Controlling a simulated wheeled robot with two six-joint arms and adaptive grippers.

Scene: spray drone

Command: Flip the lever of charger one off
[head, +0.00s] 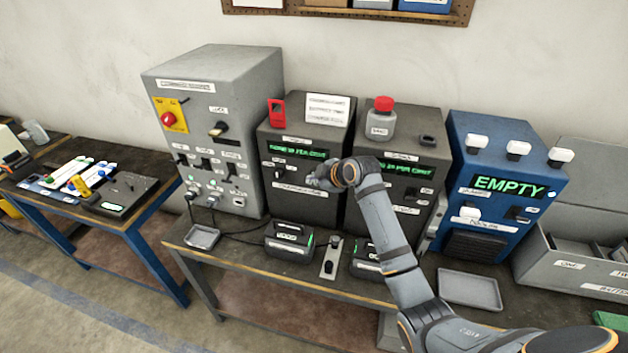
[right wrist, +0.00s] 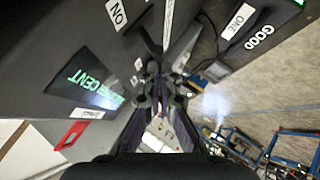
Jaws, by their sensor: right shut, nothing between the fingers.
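Two dark charger boxes stand side by side on the bench in the head view. The left charger (head: 277,143) has a red tag (head: 277,112) on top and a green display (head: 298,152); I cannot read which number it bears. My right gripper (head: 322,181) is shut and empty in front of its lower right front, and the forearm crosses the right charger (head: 400,187). In the right wrist view the shut fingers (right wrist: 158,92) are close to the charger's panel, beside its display (right wrist: 92,85). I cannot make out the lever or its position there. My left gripper is out of view.
A battery (head: 290,243) sits before the left charger, with a small switch plate (head: 331,258) right of it. A grey cabinet (head: 215,130) stands left, a blue box reading EMPTY (head: 505,185) right. Two trays (head: 203,237) (head: 470,289) lie on the bench.

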